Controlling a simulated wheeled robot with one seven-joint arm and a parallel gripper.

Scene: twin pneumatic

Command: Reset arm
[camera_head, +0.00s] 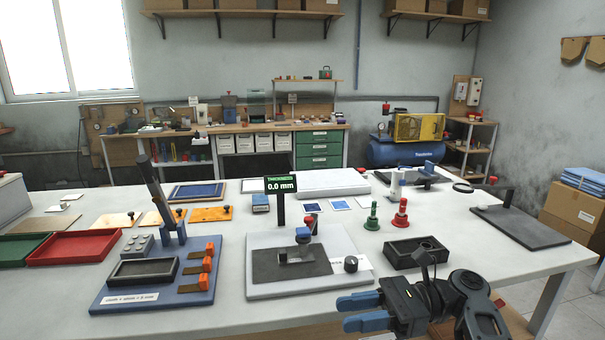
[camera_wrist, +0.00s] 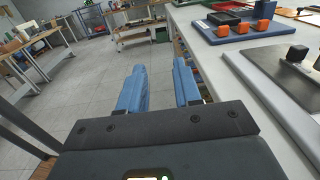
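My gripper (camera_head: 360,312) is at the front edge of the white table (camera_head: 375,265), at the lower right of the head view, with its blue fingers pointing left. In the wrist view my gripper (camera_wrist: 158,92) shows two blue fingers apart with grey floor between them. Nothing is held. My dark arm reaches in from the lower right of the head view.
A thickness gauge reading 0.0 mm (camera_head: 281,184) stands on a light base plate. A blue fixture board (camera_head: 150,297) with orange blocks is at left. A black tray (camera_head: 416,252) lies behind my gripper. Floor (camera_wrist: 75,90) beside the table is clear.

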